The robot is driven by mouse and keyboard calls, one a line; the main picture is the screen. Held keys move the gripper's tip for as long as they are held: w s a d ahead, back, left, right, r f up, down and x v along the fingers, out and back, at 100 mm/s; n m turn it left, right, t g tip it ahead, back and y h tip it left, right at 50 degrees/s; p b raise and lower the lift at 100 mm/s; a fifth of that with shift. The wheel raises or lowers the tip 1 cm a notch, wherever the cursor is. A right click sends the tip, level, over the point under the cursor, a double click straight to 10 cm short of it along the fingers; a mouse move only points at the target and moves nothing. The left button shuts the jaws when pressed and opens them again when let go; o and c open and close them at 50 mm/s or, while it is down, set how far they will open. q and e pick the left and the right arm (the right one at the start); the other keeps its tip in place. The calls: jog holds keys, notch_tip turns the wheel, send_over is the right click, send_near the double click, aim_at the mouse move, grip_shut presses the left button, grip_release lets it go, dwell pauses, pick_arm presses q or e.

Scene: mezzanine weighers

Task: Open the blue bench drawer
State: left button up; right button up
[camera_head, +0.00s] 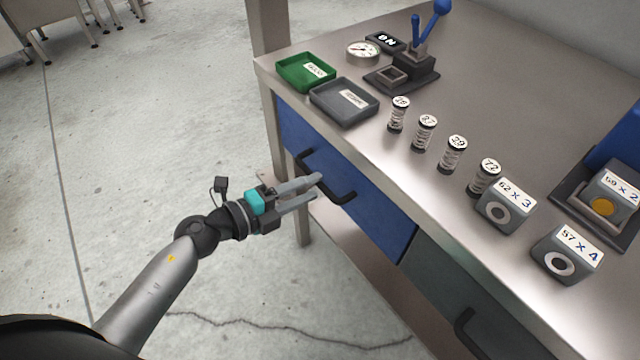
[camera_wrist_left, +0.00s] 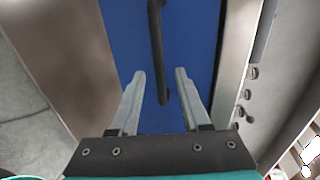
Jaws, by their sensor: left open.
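The blue bench drawer (camera_head: 376,211) sits flush in the bench front, under the top. Its black bar handle (camera_head: 325,177) runs along the front. In the left wrist view, the blue drawer front (camera_wrist_left: 190,40) fills the middle. My right gripper is not in view.
On the bench top (camera_head: 500,90) stand a green tray (camera_head: 283,72), a grey tray (camera_head: 325,105), several spring cylinders (camera_head: 424,133), labelled grey blocks (camera_head: 505,206) and a blue-levered press (camera_head: 416,66). A dark grey drawer (camera_head: 440,280) is right of the blue one.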

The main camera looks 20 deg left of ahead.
aim_at(320, 184)
pick_arm(q)
jog(key=shift+x, duration=1.7)
jog(key=shift+c, duration=0.3)
grip_shut()
